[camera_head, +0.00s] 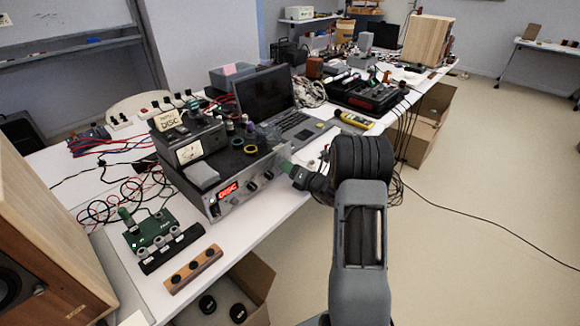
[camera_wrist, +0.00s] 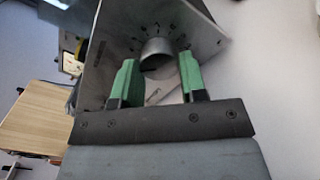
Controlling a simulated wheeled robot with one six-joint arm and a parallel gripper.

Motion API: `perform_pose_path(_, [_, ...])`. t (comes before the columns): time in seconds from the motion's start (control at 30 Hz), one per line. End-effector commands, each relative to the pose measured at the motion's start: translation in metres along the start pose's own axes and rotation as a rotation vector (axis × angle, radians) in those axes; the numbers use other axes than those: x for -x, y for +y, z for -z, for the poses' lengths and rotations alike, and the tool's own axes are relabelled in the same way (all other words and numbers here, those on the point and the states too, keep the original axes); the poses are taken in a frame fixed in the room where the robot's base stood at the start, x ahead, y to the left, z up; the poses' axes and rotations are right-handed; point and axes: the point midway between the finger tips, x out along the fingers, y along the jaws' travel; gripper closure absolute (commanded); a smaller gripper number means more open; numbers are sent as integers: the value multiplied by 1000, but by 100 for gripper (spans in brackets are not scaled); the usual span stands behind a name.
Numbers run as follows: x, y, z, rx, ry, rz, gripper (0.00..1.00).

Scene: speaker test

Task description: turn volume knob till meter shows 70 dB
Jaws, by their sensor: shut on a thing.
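The silver amplifier (camera_head: 232,203) stands on the white bench, with a red lit display (camera_head: 228,191) and small knobs on its front. My gripper (camera_head: 287,166) is at the right end of that front. In the wrist view, the round grey volume knob (camera_wrist: 158,52) sits on a metal panel with dial marks around it. The green fingers of my gripper (camera_wrist: 159,70) are shut on its two sides. A yellow handheld meter (camera_head: 355,120) lies on the bench behind my arm; its reading is too small to make out.
A green circuit board (camera_head: 150,230) and a wooden strip with black knobs (camera_head: 193,269) lie at front left. A wooden speaker (camera_head: 45,240) stands at left.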

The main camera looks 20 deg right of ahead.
Motion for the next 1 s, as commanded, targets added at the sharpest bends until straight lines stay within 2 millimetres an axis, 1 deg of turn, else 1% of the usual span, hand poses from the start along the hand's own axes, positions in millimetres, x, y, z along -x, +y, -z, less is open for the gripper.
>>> perform_pose_path(0.5, [0, 0, 0, -16, -1, 0, 85])
perform_pose_path(0.53, [0, 0, 0, -15, -1, 0, 59])
perform_pose_path(0.6, [0, 0, 0, -15, -1, 0, 52])
perform_pose_path(0.77, [0, 0, 0, -15, 0, 0, 37])
perform_pose_path(0.8, [0, 0, 0, -15, 0, 0, 36])
perform_pose_path(1.0, [0, 0, 0, -15, 0, 0, 36])
